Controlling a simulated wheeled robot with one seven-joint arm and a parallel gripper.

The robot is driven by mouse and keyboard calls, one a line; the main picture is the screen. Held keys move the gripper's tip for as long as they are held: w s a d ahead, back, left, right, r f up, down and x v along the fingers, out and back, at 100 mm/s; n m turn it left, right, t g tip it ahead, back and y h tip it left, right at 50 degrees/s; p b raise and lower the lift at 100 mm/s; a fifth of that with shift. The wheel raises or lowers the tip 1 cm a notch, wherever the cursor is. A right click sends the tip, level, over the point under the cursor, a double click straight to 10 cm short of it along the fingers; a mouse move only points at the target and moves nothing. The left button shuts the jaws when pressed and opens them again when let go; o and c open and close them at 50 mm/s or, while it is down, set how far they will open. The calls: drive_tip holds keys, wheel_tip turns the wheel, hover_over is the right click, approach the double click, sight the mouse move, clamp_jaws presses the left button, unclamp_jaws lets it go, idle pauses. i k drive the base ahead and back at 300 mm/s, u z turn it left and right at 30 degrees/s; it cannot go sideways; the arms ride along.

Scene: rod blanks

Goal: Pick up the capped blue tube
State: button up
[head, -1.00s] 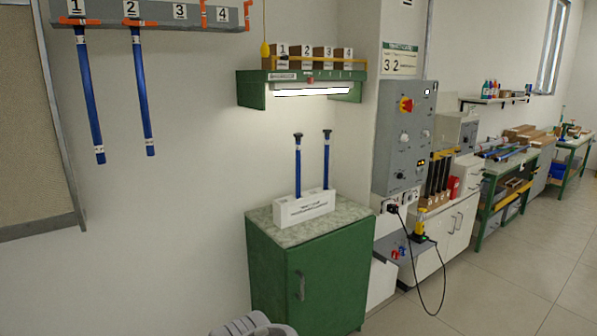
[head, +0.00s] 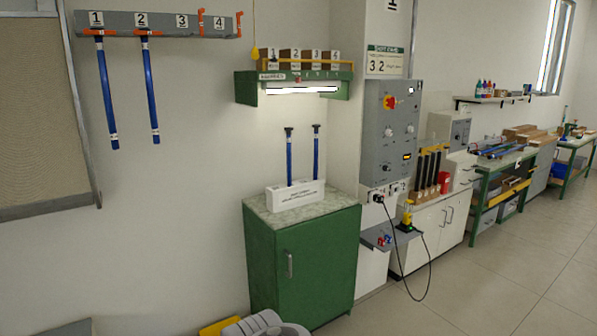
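Two blue tubes with dark caps stand upright in a white block (head: 295,197) on the green cabinet: a left one (head: 289,160) and a right one (head: 316,158). The block bears small print that I cannot read. Two more blue tubes hang on the wall rack (head: 185,24), one under number 1 (head: 107,95) and one under number 2 (head: 151,90). Their tops are partly hidden by orange hooks, and I cannot tell if they are capped. A grey rounded part of my arm shows at the bottom edge. My gripper is not in view.
The green cabinet (head: 303,262) has a pale top with free room around the block. A green shelf (head: 247,91) with numbered boxes hangs above it. A grey control panel (head: 391,133) and a workbench (head: 480,180) stand to the right. Floor at the right is clear.

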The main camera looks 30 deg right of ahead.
sight(289, 129)
drive_tip(key=z, duration=0.55)
drive_tip(key=i, duration=0.8)
drive_tip(key=z, duration=0.6)
drive_tip(key=i, duration=1)
drive_tip(key=u, duration=0.8)
drive_tip(key=i, duration=0.95)
drive_tip(key=u, duration=0.75)
